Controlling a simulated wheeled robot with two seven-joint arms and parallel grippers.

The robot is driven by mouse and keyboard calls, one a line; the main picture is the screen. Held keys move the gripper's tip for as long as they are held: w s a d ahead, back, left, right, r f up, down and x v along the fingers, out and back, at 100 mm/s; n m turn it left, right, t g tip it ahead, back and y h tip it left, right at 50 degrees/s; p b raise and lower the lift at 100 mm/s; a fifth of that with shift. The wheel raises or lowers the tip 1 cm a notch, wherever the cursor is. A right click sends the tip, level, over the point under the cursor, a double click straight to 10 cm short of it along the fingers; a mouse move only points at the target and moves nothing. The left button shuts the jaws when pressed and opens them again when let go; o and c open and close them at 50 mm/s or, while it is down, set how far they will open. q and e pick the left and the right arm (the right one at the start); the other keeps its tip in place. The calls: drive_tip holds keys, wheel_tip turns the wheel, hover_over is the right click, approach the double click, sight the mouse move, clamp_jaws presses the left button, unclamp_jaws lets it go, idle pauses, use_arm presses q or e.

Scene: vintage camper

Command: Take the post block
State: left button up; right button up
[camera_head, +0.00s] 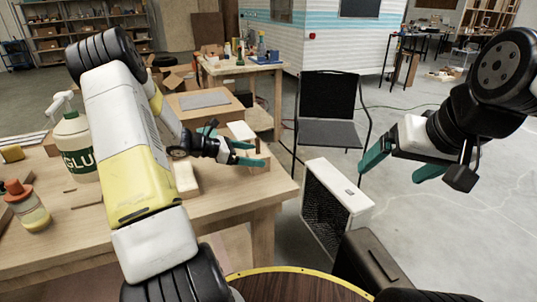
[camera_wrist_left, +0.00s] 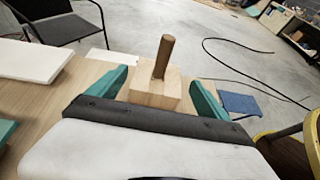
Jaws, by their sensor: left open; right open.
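The post block is a pale wooden block (camera_wrist_left: 155,90) with a darker round post standing up from it, tilted in the left wrist view. It rests on the wooden workbench (camera_head: 226,198). My left gripper (camera_head: 246,153) is open at the bench's right end. In the head view the block is mostly hidden by the fingers. My right gripper (camera_head: 391,172) is open and empty, above the floor, away from the bench.
A white glue bottle (camera_head: 75,150) and an orange-capped bottle (camera_head: 28,208) stand on the bench at left. A white slab (camera_wrist_left: 30,58) lies left of the post block in the wrist view. A black chair (camera_head: 330,130) and a white box-shaped unit (camera_head: 338,190) stand beyond the bench's right edge.

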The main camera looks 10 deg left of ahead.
sight(265, 156)
use_arm(q)
drive_tip(key=x, duration=0.5)
drive_tip(key=shift+w+d+f, duration=0.15)
drive_tip(key=shift+w+f, duration=0.05)
drive_tip(key=shift+w, duration=0.1)
drive_tip(key=shift+r, duration=0.1)
drive_tip(key=c, duration=1.6)
